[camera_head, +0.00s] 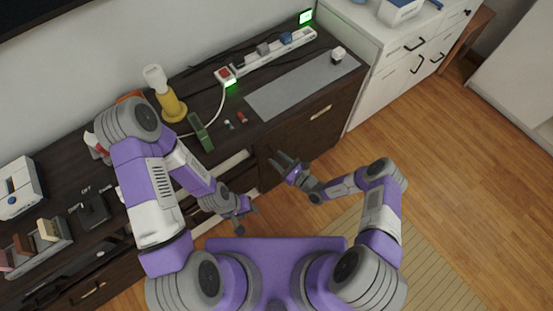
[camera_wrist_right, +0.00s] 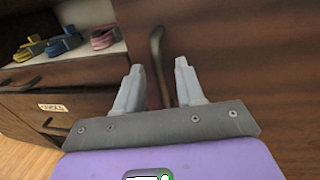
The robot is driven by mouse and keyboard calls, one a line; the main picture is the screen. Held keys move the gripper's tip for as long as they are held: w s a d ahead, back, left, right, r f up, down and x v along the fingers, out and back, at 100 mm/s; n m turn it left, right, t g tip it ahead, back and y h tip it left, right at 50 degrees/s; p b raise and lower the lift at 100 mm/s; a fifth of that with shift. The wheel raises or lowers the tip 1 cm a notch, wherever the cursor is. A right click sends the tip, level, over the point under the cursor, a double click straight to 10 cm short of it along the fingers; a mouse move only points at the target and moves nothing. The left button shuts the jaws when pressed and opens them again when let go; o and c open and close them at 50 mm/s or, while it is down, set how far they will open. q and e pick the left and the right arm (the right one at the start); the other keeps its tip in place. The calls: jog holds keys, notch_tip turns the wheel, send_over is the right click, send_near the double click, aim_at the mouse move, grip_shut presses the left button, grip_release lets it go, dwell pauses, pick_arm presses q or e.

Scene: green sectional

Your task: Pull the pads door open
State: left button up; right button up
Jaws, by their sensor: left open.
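A dark brown cabinet door (camera_head: 310,130) with a small pale label is in the right part of the low cabinet; I cannot read the label. The door fills the right of the right wrist view (camera_wrist_right: 260,60) and looks closed. Its dark vertical handle (camera_wrist_right: 156,50) shows there. My right gripper (camera_head: 278,160) is open in front of the door's left part. In the wrist view its fingers (camera_wrist_right: 158,85) stand on either side of the handle, with gaps; contact is not visible. My left gripper (camera_head: 248,219) is open and empty, lower left, in front of the cabinet.
A power strip (camera_head: 275,55), grey mat (camera_head: 300,85) and yellow lamp (camera_head: 172,105) are on the cabinet top. Wooden floor (camera_head: 440,150) is clear at right.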

jog(key=shift+w+a, duration=0.3)
jog(key=shift+a, duration=0.15)
jog(key=shift+c, duration=0.3)
grip_shut()
